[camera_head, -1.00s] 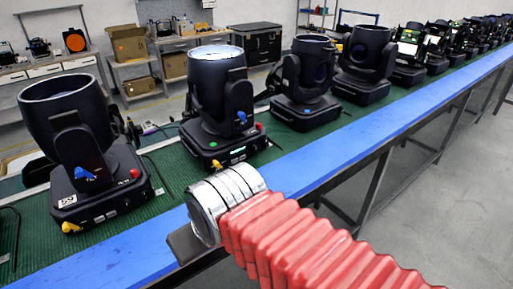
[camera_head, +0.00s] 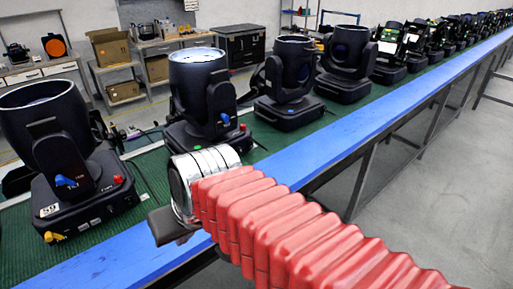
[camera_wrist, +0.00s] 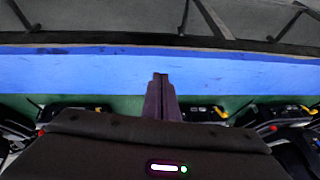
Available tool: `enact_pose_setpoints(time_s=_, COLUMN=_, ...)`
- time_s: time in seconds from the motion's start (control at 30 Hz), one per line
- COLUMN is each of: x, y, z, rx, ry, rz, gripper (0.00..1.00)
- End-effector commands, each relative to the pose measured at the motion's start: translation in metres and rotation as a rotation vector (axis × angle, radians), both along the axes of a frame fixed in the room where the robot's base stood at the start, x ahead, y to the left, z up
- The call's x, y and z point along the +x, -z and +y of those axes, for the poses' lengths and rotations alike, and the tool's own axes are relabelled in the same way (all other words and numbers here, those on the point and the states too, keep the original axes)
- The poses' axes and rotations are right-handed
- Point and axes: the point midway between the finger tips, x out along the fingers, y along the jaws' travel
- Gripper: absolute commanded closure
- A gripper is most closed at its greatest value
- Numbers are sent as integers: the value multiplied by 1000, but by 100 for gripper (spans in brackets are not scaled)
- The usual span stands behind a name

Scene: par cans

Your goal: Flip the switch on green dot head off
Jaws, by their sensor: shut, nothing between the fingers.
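The green dot head is the second black moving head (camera_head: 205,92) from the left in the head view, upright on the green mat, its lens glowing pale. My gripper (camera_head: 167,226) is at the end of the red-sleeved arm, in front of this head over the blue table edge. In the wrist view, my gripper (camera_wrist: 160,76) is shut and empty, its dark fingers together over the blue strip.
Another black head (camera_head: 62,150) with blue, red and yellow knobs stands at left. More heads run along the table to the right, including a near one (camera_head: 290,80). The blue front strip (camera_head: 330,150) is clear. Grey floor lies beyond it.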

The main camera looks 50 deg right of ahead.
Motion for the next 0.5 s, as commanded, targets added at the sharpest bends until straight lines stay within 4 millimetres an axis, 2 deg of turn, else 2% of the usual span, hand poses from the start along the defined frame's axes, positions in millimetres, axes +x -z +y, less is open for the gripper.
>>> enact_pose_setpoints(time_s=0.27, x=40, y=-6, z=-50, rx=187, ry=274, rz=8, gripper=100)
enact_pose_setpoints(time_s=0.5, x=70, y=-11, z=-111, rx=347, ry=511, rz=-23, gripper=100)
